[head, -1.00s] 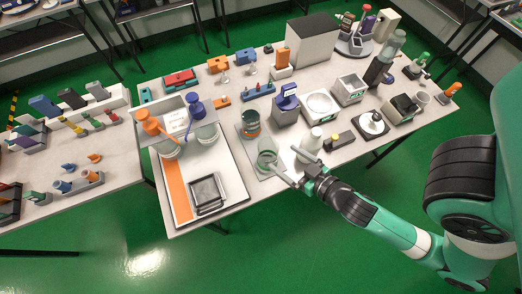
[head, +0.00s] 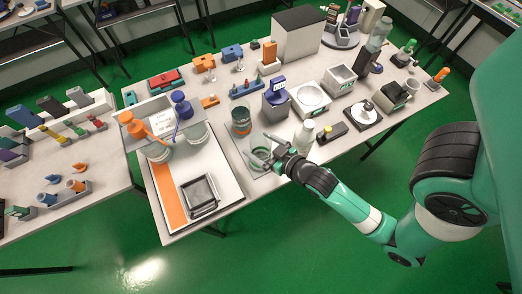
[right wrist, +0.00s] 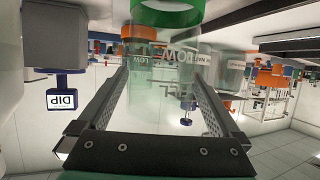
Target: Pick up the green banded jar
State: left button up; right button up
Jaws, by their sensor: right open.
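The green banded jar (right wrist: 168,14) is clear, with a thick green ring at the top edge of the right wrist view. Its clear wall stands between the two fingers of my right gripper (right wrist: 161,75). The fingers are apart on either side of it, and I cannot tell whether either touches it. In the head view my right gripper (head: 256,148) is open at the front middle of the table and partly covers the jar. My left gripper is not in view.
A teal jar with an orange band (head: 241,121) stands just behind. A white bottle (head: 304,137) is close on the right, and a blue-topped grey device (head: 276,97) behind it. A tray with an orange strip (head: 170,195) lies at the left.

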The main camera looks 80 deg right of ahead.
aim_at(253, 142)
jog(key=x, duration=0.3)
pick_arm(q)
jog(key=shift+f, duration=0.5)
pick_arm(e)
jog(key=shift+c, duration=0.2)
jog(key=shift+r, duration=0.1)
jog(key=c, duration=1.4)
pick_arm(q)
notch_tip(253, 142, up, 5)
jog(key=p, duration=0.5)
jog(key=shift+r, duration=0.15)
pick_arm(e)
jog(key=shift+o, duration=0.2)
notch_tip(253, 142, up, 10)
